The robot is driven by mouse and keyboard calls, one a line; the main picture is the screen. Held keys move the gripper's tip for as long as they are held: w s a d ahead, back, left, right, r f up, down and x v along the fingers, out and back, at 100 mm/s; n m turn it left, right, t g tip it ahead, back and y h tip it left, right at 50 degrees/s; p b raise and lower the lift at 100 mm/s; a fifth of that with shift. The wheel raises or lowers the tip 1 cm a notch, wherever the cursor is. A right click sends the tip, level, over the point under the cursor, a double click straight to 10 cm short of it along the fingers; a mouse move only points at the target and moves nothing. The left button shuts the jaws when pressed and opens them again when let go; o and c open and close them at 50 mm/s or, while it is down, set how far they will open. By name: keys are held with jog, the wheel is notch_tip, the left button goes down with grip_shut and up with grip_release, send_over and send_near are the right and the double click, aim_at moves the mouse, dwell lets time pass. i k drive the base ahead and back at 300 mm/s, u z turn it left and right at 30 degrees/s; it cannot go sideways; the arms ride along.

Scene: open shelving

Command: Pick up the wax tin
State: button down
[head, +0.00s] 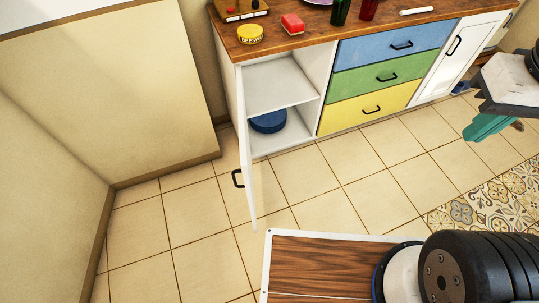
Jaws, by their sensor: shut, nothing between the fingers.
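The wax tin (250,33) is a round yellow tin with dark lettering on its lid. It sits flat on the wooden countertop, near its front edge and left end, above the open cabinet. My gripper (474,131), with teal fingers on a grey body, hangs at the right side of the view over the floor. It is shut and empty, well to the right of the tin and apart from it.
A red block (292,24), a dark wooden tray (240,10) and bottles (341,11) share the countertop. A white cabinet door (246,150) stands open into the room, below the tin. A blue round container (268,122) is inside. The tiled floor ahead is clear.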

aim_at(248, 34)
jog(key=z, duration=1.5)
jog(key=k, duration=1)
jog(key=u, duration=1.75)
jog(key=i, duration=0.5)
jog(key=u, duration=0.1)
